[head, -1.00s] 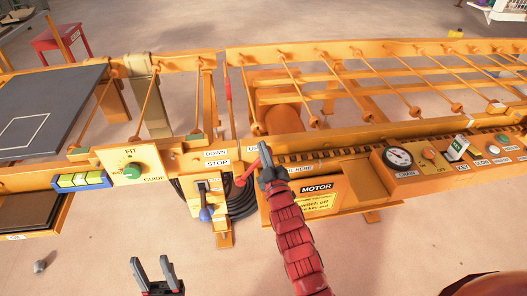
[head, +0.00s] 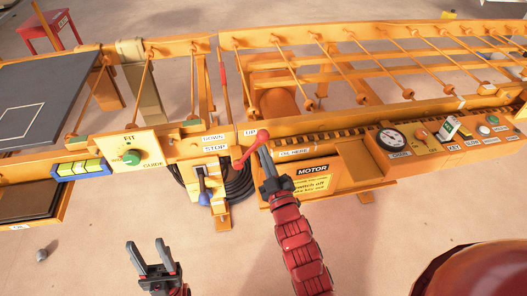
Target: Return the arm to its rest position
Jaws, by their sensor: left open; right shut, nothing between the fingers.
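My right gripper (head: 263,152), on the red arm, is shut and empty. Its tips point up the picture, just below the red ball of a lever (head: 262,136). Whether they touch the lever I cannot tell. The lever slants up to the right, its ball beside the UP label (head: 249,132). My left gripper (head: 146,244) is open and empty at the bottom left, over the floor and apart from the machine. Most of the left arm is out of view.
The orange machine (head: 350,122) spans the view. Its front carries the GUIDE knob (head: 131,157), a blue-handled lever (head: 203,198), the MOTOR panel (head: 313,169) and a gauge (head: 391,139). A red stool (head: 47,25) stands at the back left. The floor in front is mostly clear.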

